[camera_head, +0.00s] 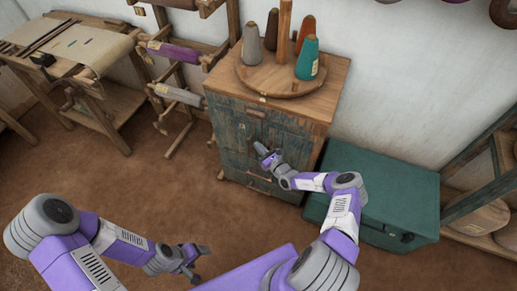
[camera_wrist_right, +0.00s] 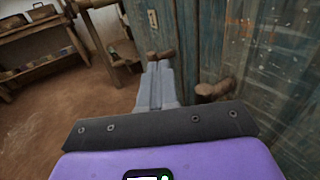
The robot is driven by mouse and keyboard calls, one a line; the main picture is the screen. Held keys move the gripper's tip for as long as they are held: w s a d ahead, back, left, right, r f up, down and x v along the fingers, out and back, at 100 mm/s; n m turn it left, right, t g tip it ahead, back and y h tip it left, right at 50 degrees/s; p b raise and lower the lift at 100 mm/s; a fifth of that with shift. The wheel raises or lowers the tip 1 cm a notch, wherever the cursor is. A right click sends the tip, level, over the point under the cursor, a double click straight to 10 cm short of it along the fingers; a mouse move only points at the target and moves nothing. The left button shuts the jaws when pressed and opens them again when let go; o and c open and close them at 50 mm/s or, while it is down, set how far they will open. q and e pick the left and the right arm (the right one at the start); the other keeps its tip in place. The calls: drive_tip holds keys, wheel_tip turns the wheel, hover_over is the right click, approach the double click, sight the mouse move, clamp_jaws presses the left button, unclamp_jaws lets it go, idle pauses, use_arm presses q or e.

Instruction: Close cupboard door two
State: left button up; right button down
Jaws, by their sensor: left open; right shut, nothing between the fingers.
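The wooden cupboard (camera_head: 225,85) stands against the wall, with worn blue-green doors (camera_head: 232,122) on its front. My right gripper (camera_head: 261,149) is shut and empty in front of the doors, near their middle. In the right wrist view its closed fingers (camera_wrist_right: 157,85) point at the cupboard front, close to two brown wooden knobs, one ahead (camera_wrist_right: 162,54) and one to the right (camera_wrist_right: 215,90). I cannot tell whether the fingers touch a door, or how far either door stands open. No number shows on the doors. My left gripper (camera_head: 196,262) is open and empty, low over the floor, away from the cupboard.
A round wooden tray (camera_head: 283,88) with several thread cones sits on the cupboard top. A teal chest (camera_head: 395,190) stands close on the cupboard's right. A rack with rolls (camera_head: 174,53) and a loom table (camera_head: 75,50) stand to the left. The brown floor in front is clear.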

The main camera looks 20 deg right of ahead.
drive_tip(key=shift+s+a, duration=0.1)
drive_tip(key=s+a+p, duration=0.6)
drive_tip(key=s+a, duration=0.3)
drive_tip(key=a, duration=0.1)
drive_tip(key=shift+s+a, duration=0.1)
drive_tip(key=shift+a, duration=0.1)
